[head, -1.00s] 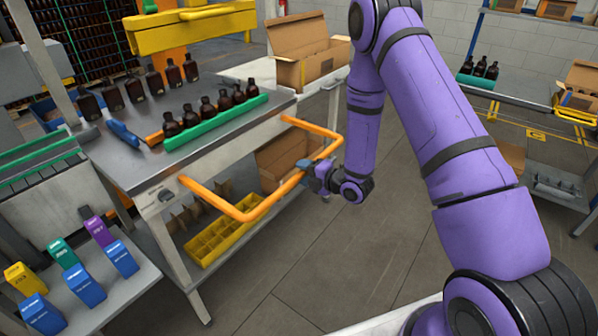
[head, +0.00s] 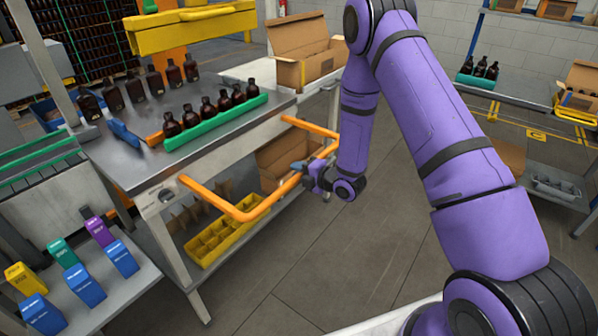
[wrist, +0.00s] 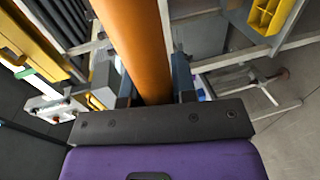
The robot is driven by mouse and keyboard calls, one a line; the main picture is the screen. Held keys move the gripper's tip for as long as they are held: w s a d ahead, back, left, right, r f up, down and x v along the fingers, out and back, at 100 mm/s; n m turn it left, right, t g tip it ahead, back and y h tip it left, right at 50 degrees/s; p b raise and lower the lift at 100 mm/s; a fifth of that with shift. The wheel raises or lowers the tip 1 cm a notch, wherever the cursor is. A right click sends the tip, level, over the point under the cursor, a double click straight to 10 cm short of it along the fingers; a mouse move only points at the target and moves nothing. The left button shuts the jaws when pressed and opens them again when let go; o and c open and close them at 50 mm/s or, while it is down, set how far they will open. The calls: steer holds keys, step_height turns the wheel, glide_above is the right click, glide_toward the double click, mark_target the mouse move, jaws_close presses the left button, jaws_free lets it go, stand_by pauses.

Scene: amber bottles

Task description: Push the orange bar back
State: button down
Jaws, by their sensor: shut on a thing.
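The orange bar (head: 236,212) is a U-shaped handle sticking out from the front of the metal bench. My gripper (head: 301,167) is at the bar's outer right part, with its fingers on it. In the wrist view the orange bar (wrist: 142,45) runs between the two fingers of my gripper (wrist: 157,90), which are shut on it. A row of amber bottles (head: 208,108) stands on the bench top behind a green strip (head: 215,122) that is joined to the orange frame. The fingertips are small and partly hidden in the head view.
More amber bottles (head: 135,90) stand farther back on the bench (head: 125,160). A yellow divided crate (head: 222,237) and a cardboard box sit on the shelf below. Coloured cartons (head: 98,231) stand on a low table at left. The floor (head: 330,265) in front is clear.

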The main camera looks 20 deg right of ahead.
glide_toward(240, 145)
steer(key=x, duration=0.4)
steer(key=shift+w+a+f, duration=0.15)
steer(key=shift+w+f, duration=0.15)
steer(key=shift+f, duration=0.05)
steer(key=shift+w+a+r, duration=0.1)
steer(key=shift+w+a, duration=0.3)
steer(key=shift+w, duration=0.2)
steer(key=c, duration=0.9)
jaws_free()
steer(key=shift+w+a, duration=0.1)
steer(key=shift+a, duration=0.05)
steer(key=v, duration=1)
steer(key=shift+s+d, duration=0.25)
steer(key=shift+s, duration=0.1)
